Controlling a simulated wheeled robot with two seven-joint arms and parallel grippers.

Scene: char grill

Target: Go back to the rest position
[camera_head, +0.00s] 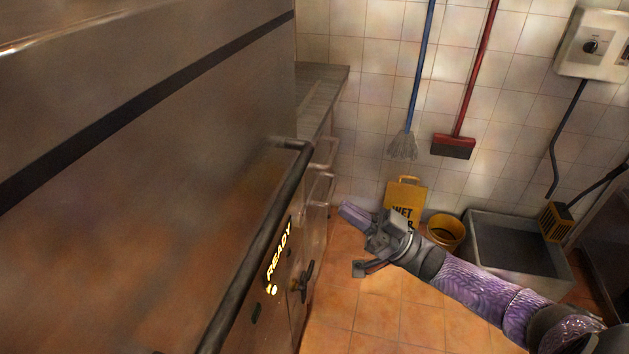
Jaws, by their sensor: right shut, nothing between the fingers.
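My right gripper (353,212) reaches in from the lower right on a purple-patterned arm. It is shut and empty, in the air over the tiled floor. It is a little to the right of the grill appliance's front, apart from the handle bar as far as I can tell. The metal grill appliance (150,190) fills the left side, with a long dark handle bar (262,245) and a lit READY display (279,252). My left gripper is not in view.
A black knob (305,282) sits on the appliance front. A yellow wet-floor sign (405,190), a yellow bucket (446,232) and a grey sink basin (518,250) stand by the tiled wall. A mop (414,95) and a red broom (455,146) hang there. Floor (400,315) is clear below my arm.

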